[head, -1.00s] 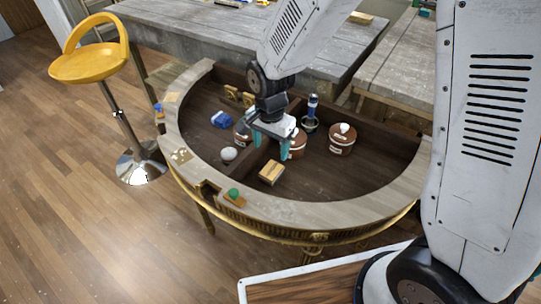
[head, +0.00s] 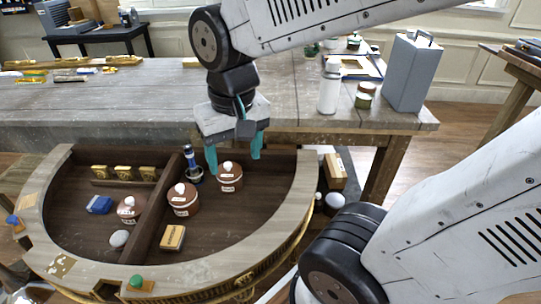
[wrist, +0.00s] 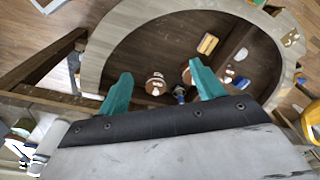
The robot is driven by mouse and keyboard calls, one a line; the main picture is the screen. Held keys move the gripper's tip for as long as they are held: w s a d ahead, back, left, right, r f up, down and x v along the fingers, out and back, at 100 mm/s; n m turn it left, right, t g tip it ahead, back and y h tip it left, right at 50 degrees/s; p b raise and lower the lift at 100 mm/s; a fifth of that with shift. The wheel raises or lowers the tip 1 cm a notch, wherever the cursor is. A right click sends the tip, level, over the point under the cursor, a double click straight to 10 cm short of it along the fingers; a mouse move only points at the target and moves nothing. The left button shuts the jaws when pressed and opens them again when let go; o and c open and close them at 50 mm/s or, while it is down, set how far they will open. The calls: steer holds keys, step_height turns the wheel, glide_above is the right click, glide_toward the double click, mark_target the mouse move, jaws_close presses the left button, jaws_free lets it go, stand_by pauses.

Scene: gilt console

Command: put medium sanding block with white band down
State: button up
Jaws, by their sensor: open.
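A tan sanding block (head: 172,237) lies in the right compartment of the half-round console (head: 222,262), beside the partition. It also shows in the wrist view (wrist: 207,44), where a pale stripe seems visible on it. Another tan block (head: 335,170) with a pale band sits outside the console's right rim; I cannot tell which of them is the medium one. My gripper (head: 234,155) is open, with nothing between its teal fingers. It hangs over the back of the right compartment, above the right brown jar (head: 230,180). My gripper in the wrist view (wrist: 160,70) is also empty.
A second brown jar (head: 183,202) and a blue-handled tool (head: 192,165) stand near the partition (head: 152,222). The left compartment holds a blue item (head: 99,205), a third jar (head: 129,210) and a white round object (head: 119,239). The right compartment's front right is clear.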

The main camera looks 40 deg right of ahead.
steer(key=s+d+r+n, duration=0.2)
steer(key=s, duration=0.5)
steer(key=shift+d, duration=0.15)
steer(key=shift+o, duration=0.4)
stand_by(0.7)
